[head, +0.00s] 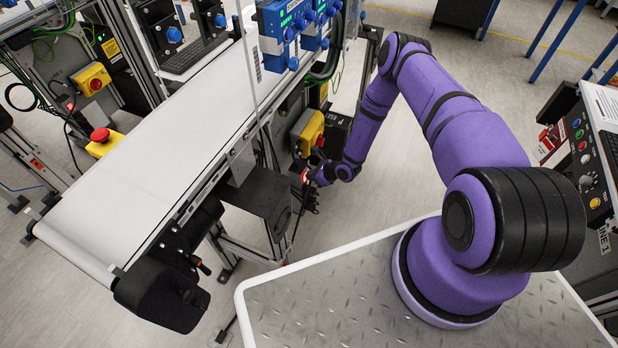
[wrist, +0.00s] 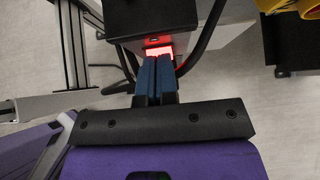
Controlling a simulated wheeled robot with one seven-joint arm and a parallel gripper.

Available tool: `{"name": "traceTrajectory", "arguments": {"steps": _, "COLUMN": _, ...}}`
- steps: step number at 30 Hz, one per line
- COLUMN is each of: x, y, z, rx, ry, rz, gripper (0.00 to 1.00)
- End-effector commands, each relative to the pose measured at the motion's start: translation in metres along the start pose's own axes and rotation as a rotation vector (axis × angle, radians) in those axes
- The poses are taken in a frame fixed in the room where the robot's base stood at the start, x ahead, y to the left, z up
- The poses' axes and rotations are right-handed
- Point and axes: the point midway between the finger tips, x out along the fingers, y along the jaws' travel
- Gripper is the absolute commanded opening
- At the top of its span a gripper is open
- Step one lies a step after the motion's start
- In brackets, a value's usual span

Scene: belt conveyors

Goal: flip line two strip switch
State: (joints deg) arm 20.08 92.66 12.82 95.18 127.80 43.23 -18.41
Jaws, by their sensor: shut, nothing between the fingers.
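A red-lit switch (wrist: 158,50) glows at the end of a dark box (wrist: 152,22) in the wrist view. It shows as a small red light (head: 304,176) beside the conveyor frame in the head view. My gripper (wrist: 156,59) is shut and empty, its two blue fingers side by side with the tips right at the glowing switch. Whether they touch it I cannot tell. In the head view my gripper (head: 310,174) reaches in low beside the belt, and its fingers are hard to make out. The fingertips partly cover the switch. No line number is readable on it.
A yellow switch box (head: 308,131) is just above my gripper, with cables around it. The white conveyor belt (head: 150,150) runs to the left, with a red emergency button (head: 100,135) beyond it. A control panel (head: 590,150) stands at right.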

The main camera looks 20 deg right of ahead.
Motion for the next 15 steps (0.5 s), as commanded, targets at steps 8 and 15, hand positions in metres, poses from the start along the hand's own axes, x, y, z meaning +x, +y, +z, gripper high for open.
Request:
{"name": "traceTrajectory", "arguments": {"steps": 8, "x": -0.0008, "y": -0.0008, "z": -0.0003, "rx": 0.001, "ry": 0.005, "rz": 0.001, "gripper": 0.0}}
{"name": "traceTrajectory", "arguments": {"steps": 15, "x": -0.0052, "y": -0.0009, "z": 0.0049, "rx": 0.001, "ry": 0.005, "rz": 0.001, "gripper": 0.0}}
